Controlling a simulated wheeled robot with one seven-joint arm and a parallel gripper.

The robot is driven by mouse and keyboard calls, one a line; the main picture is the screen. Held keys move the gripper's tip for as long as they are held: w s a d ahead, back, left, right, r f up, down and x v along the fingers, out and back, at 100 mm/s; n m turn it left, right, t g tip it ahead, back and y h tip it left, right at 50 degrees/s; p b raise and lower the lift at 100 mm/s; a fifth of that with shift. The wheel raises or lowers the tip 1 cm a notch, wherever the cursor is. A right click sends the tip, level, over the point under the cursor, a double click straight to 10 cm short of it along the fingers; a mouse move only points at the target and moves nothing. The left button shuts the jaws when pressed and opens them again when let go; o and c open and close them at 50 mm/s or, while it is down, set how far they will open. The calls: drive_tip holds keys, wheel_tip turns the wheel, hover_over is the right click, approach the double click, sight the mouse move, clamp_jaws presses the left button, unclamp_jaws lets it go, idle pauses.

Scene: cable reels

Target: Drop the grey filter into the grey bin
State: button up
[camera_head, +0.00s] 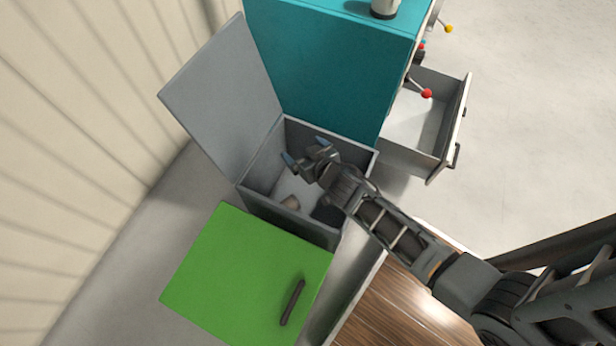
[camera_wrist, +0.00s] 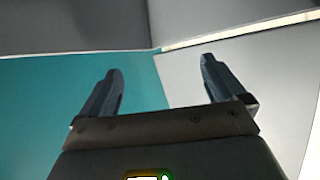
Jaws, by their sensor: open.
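The grey bin (camera_head: 257,203) stands with its grey lid (camera_head: 225,95) raised, between the teal cabinet and the green lid or panel. My gripper (camera_head: 303,152) is over the bin's opening, its fingers apart with nothing between them. In the wrist view the open gripper (camera_wrist: 160,70) also shows empty. A small grey-brown piece (camera_head: 290,202) lies inside the bin near its front wall; it may be the grey filter, but I cannot tell for certain. A dark shape beside it is partly hidden by my arm.
A teal cabinet (camera_head: 320,70) stands behind the bin, with an open drawer (camera_head: 415,120) on its right and red and yellow knobs. A green panel (camera_head: 235,270) with a dark handle (camera_head: 292,302) is in front. A wooden surface (camera_head: 390,315) lies below my arm.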

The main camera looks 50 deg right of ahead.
drive_tip(key=p+v, duration=0.1)
drive_tip(key=v, duration=0.5)
drive_tip(key=shift+s, duration=0.25)
drive_tip(key=shift+r, duration=0.15)
